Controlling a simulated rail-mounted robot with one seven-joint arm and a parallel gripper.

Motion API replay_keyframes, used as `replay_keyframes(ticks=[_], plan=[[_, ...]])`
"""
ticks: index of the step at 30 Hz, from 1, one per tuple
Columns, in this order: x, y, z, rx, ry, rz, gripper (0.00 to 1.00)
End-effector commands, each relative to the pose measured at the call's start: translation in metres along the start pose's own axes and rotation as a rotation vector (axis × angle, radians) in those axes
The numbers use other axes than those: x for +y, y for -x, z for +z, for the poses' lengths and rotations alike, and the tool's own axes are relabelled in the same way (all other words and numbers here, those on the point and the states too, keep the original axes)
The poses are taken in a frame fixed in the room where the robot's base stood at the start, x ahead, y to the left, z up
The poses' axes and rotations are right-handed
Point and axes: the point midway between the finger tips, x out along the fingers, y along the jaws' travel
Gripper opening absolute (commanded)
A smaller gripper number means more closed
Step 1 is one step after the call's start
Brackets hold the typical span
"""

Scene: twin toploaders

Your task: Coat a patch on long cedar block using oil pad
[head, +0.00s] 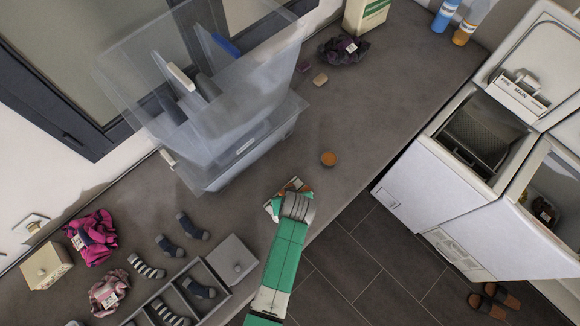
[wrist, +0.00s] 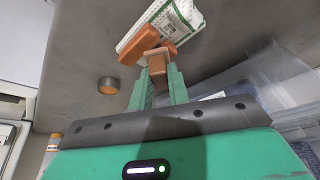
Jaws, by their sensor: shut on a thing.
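My gripper (wrist: 158,72) is shut on a small tan-orange piece (wrist: 157,58), which looks like the oil pad. A longer orange-brown block (wrist: 137,44), which looks like the long cedar block, is just beyond the fingertips in the wrist view. It lies at a white, green-printed sheet or packet (wrist: 172,22) on the counter. The held piece overlaps the block in this view; I cannot tell whether they touch. In the head view my gripper (head: 296,190) is low at the counter's front edge and hides most of the held piece.
A round orange-topped puck (head: 328,159) stands nearby on the counter (head: 390,85). Clear stacked bins (head: 215,155) stand behind. Socks and a grey divided tray (head: 235,290) are at lower left. Open toploaders (head: 420,165) stand at right.

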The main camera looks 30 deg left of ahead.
Motion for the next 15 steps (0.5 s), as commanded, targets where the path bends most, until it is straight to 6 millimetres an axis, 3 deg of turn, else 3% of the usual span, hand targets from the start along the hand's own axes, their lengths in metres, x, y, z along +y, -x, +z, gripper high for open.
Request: replay_keyframes(ticks=[1, 9, 15], plan=[[0.000, 0.009, -0.004, 0.000, 0.000, 0.000, 0.00], [0.000, 0.024, -0.010, 0.000, 0.000, 0.001, 0.00], [0.001, 0.027, -0.011, 0.000, 0.000, 0.001, 0.00]])
